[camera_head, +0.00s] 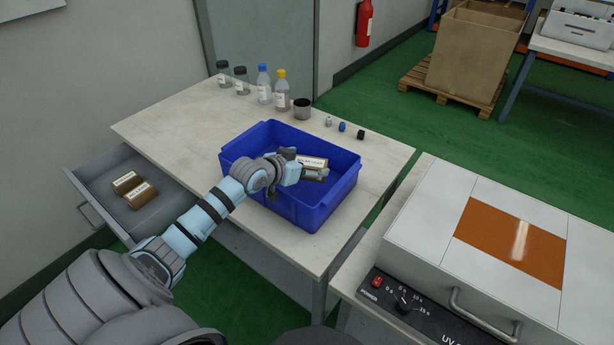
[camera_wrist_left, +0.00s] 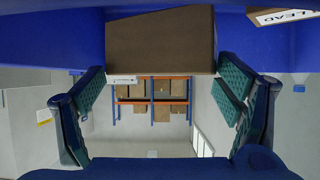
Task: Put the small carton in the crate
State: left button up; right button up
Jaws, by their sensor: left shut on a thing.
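The blue crate (camera_head: 285,208) stands open on the table. My left gripper (camera_head: 312,172) reaches down inside it, toward its right part. A brown carton with a white label (camera_head: 313,162) shows at the fingers, within the crate's walls. In the left wrist view a brown carton (camera_wrist_left: 160,40) sits between the fingers (camera_wrist_left: 165,105), and the gripper is shut on it. A second piece with a white label reading "LEAD" (camera_wrist_left: 283,16) shows at the upper right there, beside blue crate wall. Whether the held carton touches the crate floor is hidden. My right gripper is not in view.
An open drawer (camera_head: 88,172) at left holds two labelled brown cartons (camera_head: 140,193). Several bottles (camera_head: 263,85) and a dark cup (camera_head: 302,108) stand behind the crate, with small caps (camera_head: 342,127) to the right. A UV unit (camera_head: 470,260) stands at front right.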

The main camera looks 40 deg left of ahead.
aim_at(306, 180)
pick_arm(q)
notch_tip(306, 180, down, 3)
jog(key=shift+s+d+f+b, duration=0.1)
jog(key=shift+b, duration=0.35)
jog(key=shift+f, duration=0.55)
jog(key=o, duration=1.1)
jog(key=shift+s+f, duration=0.1)
